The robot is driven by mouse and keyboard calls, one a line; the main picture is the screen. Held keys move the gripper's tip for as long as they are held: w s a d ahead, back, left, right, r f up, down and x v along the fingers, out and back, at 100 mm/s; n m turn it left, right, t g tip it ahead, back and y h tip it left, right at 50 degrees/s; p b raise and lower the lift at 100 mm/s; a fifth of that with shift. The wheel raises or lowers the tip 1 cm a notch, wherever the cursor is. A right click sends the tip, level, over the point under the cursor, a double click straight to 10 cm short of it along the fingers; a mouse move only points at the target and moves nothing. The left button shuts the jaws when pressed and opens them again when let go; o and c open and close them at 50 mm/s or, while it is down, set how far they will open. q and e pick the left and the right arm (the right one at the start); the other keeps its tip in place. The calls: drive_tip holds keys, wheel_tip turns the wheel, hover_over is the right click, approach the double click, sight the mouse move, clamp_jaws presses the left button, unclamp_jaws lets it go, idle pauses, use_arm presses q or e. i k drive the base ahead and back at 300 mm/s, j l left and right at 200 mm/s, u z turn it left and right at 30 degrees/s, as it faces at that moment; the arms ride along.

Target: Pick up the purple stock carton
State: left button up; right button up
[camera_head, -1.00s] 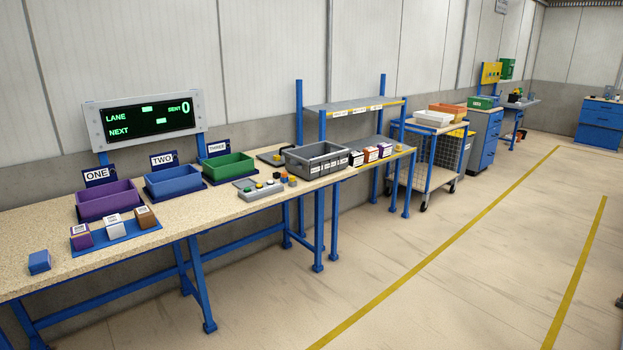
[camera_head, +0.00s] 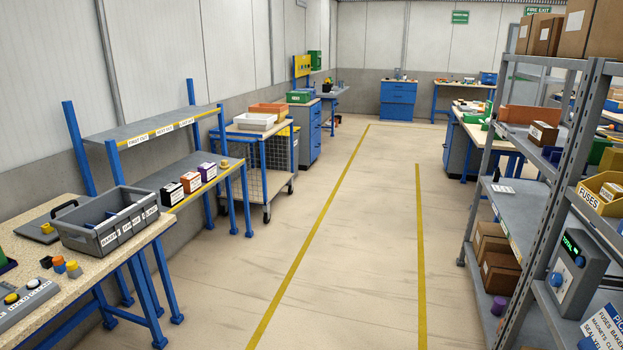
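A purple carton (camera_head: 207,172) with a white label stands on the lower shelf (camera_head: 233,163) of a blue-framed rack at the left. It is the farthest of three cartons in a row. An orange carton (camera_head: 190,182) is beside it, and a dark carton with a red part (camera_head: 172,194) is nearest. Neither of my grippers is in view.
A workbench (camera_head: 160,228) with a grey divided bin (camera_head: 105,220) stands at the near left. A wire-sided cart (camera_head: 279,165) is beyond the rack. Grey shelving (camera_head: 510,240) with boxes stands on the right. The floor aisle (camera_head: 350,230) between yellow lines is clear.

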sight(208, 170)
drive_tip(key=i+l+u, duration=0.1)
drive_tip(key=i, duration=0.35)
drive_tip(key=i+l+u, duration=0.1)
drive_tip(key=i, duration=0.4)
drive_tip(key=i+l+u, duration=1.1)
drive_tip(key=l+u, duration=0.2)
drive_tip(key=i+l, duration=0.15)
drive_tip(key=l, duration=0.2)
drive_tip(key=i+l, duration=0.15)
drive_tip(key=l, duration=0.2)
drive_tip(key=i+l+u, duration=0.1)
drive_tip(key=l, duration=0.25)
